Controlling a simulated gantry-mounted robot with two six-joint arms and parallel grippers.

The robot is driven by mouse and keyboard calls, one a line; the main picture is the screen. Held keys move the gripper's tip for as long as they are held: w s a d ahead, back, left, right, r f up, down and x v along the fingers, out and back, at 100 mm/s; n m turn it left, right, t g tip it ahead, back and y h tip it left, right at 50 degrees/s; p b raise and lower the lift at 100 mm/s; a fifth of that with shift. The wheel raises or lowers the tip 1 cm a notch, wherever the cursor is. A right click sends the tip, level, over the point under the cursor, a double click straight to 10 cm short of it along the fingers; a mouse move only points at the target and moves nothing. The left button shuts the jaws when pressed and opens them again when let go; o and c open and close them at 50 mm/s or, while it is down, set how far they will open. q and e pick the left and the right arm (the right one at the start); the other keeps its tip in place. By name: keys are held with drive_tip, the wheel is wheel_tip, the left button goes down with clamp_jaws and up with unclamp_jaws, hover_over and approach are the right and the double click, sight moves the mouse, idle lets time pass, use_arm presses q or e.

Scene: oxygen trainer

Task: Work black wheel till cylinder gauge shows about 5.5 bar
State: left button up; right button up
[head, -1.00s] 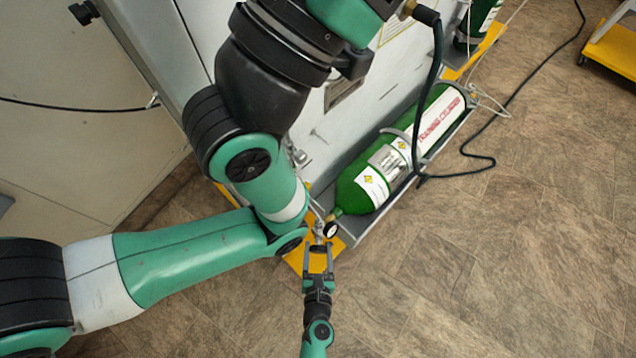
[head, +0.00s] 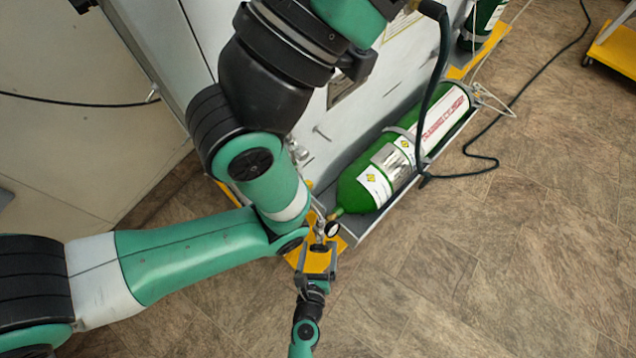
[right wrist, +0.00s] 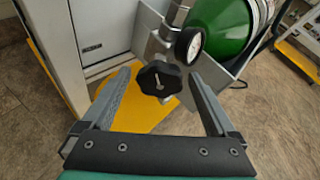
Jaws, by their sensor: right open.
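The black wheel (head: 318,248) sits on the valve at the near end of the green cylinder (head: 362,188). It shows as a lobed knob (right wrist: 158,79) in the right wrist view, with a light mark on its face. The cylinder gauge (head: 332,229) is beside it, a round white dial with a black rim. In the right wrist view the gauge (right wrist: 189,43) is edge-on enough that I cannot read it. My right gripper (head: 317,258) is open, its fingers either side of the wheel with gaps visible. My left gripper is not in view.
A yellow base plate (head: 312,262) lies under the valve. The grey cabinet (head: 345,125) stands behind. A dark hose (head: 441,100) hangs over the cylinder and runs along the floor.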

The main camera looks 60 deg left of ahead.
drive_tip(key=shift+s+d+r+p, duration=0.25)
drive_tip(key=shift+d+p, duration=0.05)
drive_tip(key=p+v, duration=0.4)
drive_tip(key=v, duration=0.6)
drive_tip(key=shift+s+d, duration=0.3)
